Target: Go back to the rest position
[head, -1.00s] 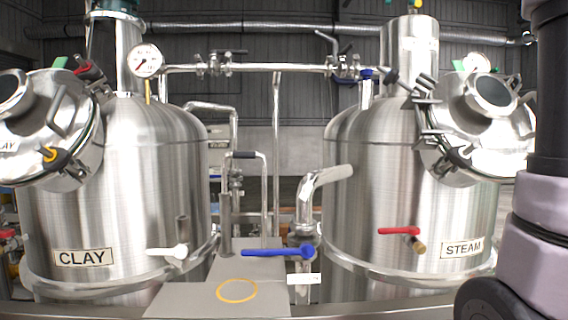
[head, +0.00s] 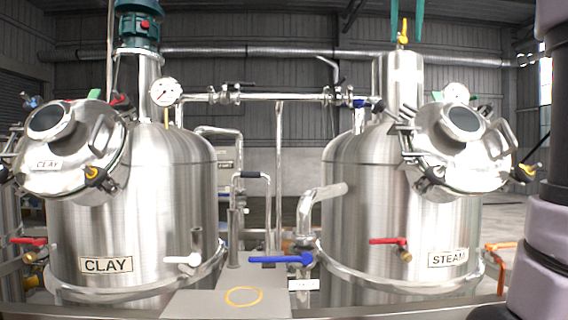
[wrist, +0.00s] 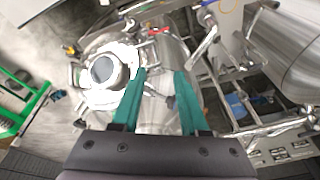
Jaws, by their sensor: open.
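My gripper (wrist: 160,84) shows in the wrist view with two teal fingers set apart and nothing between them. It is high up, with a steel tank and its round lid port (wrist: 103,69) below it. In the head view the teal fingertips (head: 406,18) show at the top edge, above the right tank's neck, apart from it. The right tank (head: 385,185) is labelled STEAM and the left tank (head: 150,215) is labelled CLAY. My arm stands at the right edge of the head view.
A blue-handled valve (head: 282,258) and a grey plate with a yellow ring (head: 244,296) lie between the tanks. A red-handled valve (head: 388,241) is on the STEAM tank. A pipe (head: 285,97) joins the tanks up high. A green frame (wrist: 25,115) stands left in the wrist view.

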